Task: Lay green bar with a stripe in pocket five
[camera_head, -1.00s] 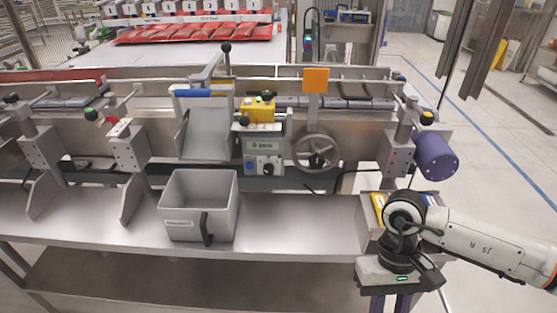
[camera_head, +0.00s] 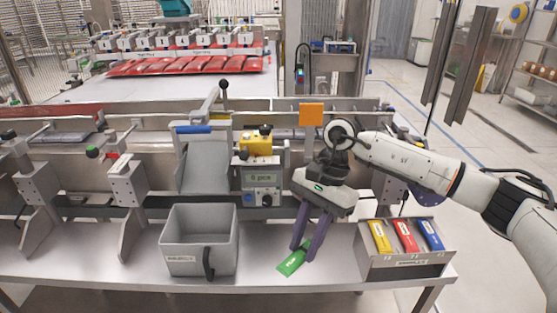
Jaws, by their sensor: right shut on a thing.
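A green bar (camera_head: 292,262) with pale markings is between the purple fingertips of my right gripper (camera_head: 303,249). The gripper points down and is shut on it. The bar is tilted and sits over the steel shelf, between the grey bin and the sample tray. I cannot tell if the bar touches the shelf, or which marking is its stripe. My left gripper is out of view. Several numbered white plates (camera_head: 180,41) stand in a row at the back above red packs (camera_head: 186,65). I cannot make out which place is pocket five.
A grey bin (camera_head: 199,240) stands left of the bar. A sample tray (camera_head: 405,265) at the right holds yellow (camera_head: 380,238), red (camera_head: 405,236) and blue (camera_head: 430,235) bars. Behind are a control box (camera_head: 262,182), a chute (camera_head: 204,163) and an orange plate (camera_head: 312,115). The left shelf is clear.

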